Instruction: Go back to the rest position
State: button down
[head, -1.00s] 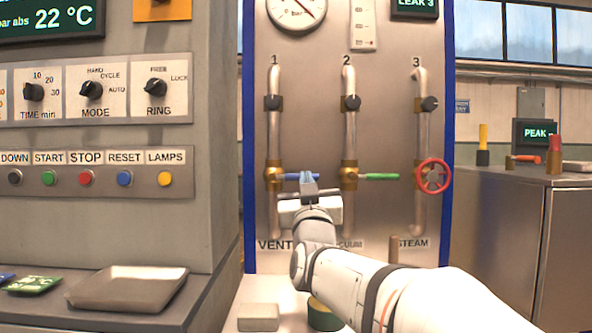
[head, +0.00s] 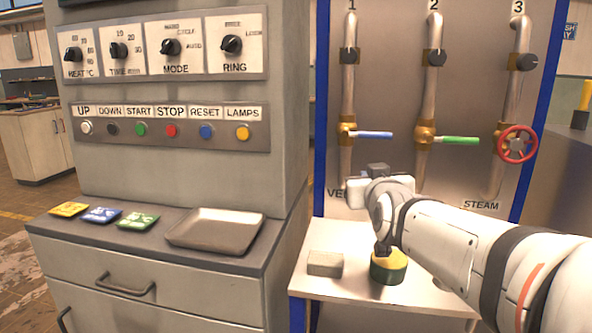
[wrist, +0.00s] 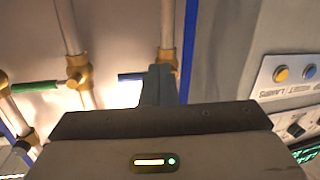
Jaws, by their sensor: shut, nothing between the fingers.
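My gripper (wrist: 158,85) is shut and empty; the wrist view shows its fingers pressed together in front of the pipe panel. In the head view my gripper (head: 377,170) is partly hidden behind my own wrist, below the blue lever (head: 375,135) of pipe 1 and apart from it. The blue lever points right, level. The green lever (head: 460,140) of pipe 2 also points right. The red handwheel (head: 517,144) is on pipe 3.
A small table (head: 340,284) below my arm holds a grey block (head: 325,264) and a green and yellow round object (head: 389,270). On the left, a control cabinet (head: 190,172) has an empty metal tray (head: 216,229) and three coloured cards on its ledge.

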jog(key=s+f+g+p, duration=0.2)
jog(key=s+g+p, duration=0.5)
jog(key=s, duration=0.5)
jog(key=s+f+g+p, duration=0.3)
jog(key=s+g+p, duration=0.4)
jog(key=s+p, duration=0.3)
jog(key=s, duration=0.2)
jog(key=shift+s+m+p, duration=0.3)
jog(key=shift+m+p, duration=0.05)
jog(key=shift+m, duration=0.05)
